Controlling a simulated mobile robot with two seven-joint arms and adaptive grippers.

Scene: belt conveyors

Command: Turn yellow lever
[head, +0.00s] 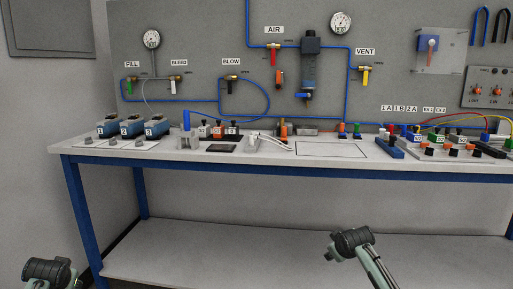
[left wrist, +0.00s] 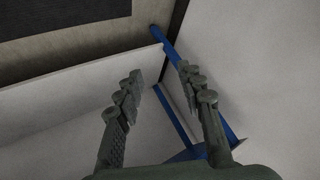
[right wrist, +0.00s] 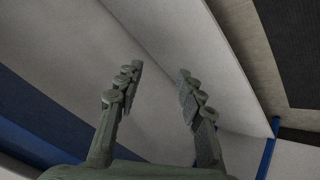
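The yellow lever (head: 366,76) is on the VENT valve, high on the right half of the grey panel. It hangs downward below the valve body, with a blue tube beside it. My left gripper (left wrist: 160,72) is open and empty, its two fingers apart in the left wrist view. My right gripper (right wrist: 160,70) is open and empty in the right wrist view. Both arms are low in front of the bench, far from the lever. In the head view parts of my arms show at the bottom left and bottom right of centre; no fingers are clear there.
A workbench (head: 250,158) stands between me and the panel, crowded with blue boxes (head: 131,126), fittings and cables (head: 465,122). Other valves have a red lever (head: 273,57), a green lever (head: 129,87) and black ones. The lower shelf (head: 220,255) is bare.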

